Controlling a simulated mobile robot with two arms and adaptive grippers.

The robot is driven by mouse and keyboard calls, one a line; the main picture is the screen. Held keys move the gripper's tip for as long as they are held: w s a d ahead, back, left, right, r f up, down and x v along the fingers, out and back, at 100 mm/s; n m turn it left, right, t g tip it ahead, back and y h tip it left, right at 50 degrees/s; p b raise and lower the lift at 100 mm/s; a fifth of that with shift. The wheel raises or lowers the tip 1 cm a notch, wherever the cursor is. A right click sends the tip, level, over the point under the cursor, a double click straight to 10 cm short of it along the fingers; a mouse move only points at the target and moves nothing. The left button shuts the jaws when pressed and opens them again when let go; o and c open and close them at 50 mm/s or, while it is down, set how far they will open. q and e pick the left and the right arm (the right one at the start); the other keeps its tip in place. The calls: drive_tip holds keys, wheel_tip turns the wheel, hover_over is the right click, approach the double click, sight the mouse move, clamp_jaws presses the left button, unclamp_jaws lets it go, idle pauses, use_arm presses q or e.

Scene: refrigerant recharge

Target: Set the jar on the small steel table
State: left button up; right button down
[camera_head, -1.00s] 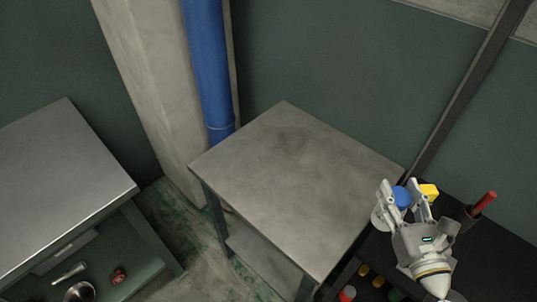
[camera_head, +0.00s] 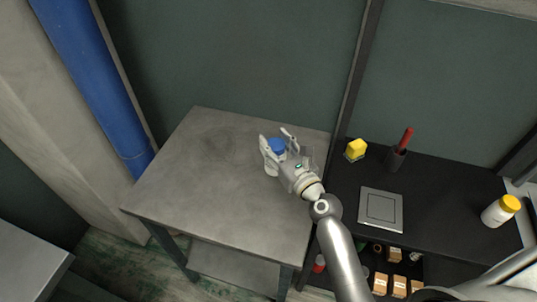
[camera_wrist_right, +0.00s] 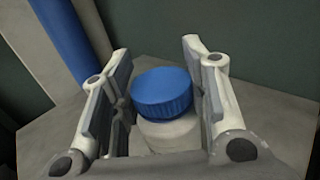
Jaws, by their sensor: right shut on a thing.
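The jar is white with a ribbed blue lid (camera_wrist_right: 162,92). My right gripper (camera_head: 277,141) is shut on it, with a finger on each side of the jar (camera_wrist_right: 170,134) in the right wrist view. In the head view the blue lid (camera_head: 277,146) shows between the fingers, over the right part of the small steel table (camera_head: 205,175). The table has a bare grey top and a lower shelf. I cannot tell whether the jar's base touches the top. My left gripper is not in view.
A black bench (camera_head: 445,190) stands right of the table, with a yellow sponge (camera_head: 356,149), a dark cup with a red-handled tool (camera_head: 397,158), a square scale-like plate (camera_head: 381,209) and a yellow-capped white bottle (camera_head: 501,211). The table's left and middle are clear.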

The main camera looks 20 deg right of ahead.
drive_tip(key=shift+w+a+f+b, duration=0.25)
drive_tip(key=shift+w+f+b, duration=0.1)
drive_tip(key=shift+w+f, duration=0.65)
drive_tip(key=f, duration=0.1)
drive_tip(key=f+b, duration=0.1)
drive_tip(key=f, duration=0.1)
drive_tip(key=shift+w+a+f+b, duration=0.15)
drive_tip(key=shift+w+f+b, duration=0.05)
drive_tip(key=shift+f+b, duration=0.1)
drive_tip(key=shift+f, duration=0.15)
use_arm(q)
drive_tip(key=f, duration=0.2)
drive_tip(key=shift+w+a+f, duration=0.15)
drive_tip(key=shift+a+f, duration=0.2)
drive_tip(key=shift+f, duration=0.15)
use_arm(e)
drive_tip(key=c, duration=1.3)
unclamp_jaws()
drive_tip(key=shift+f, duration=0.2)
drive_tip(key=o, duration=0.5)
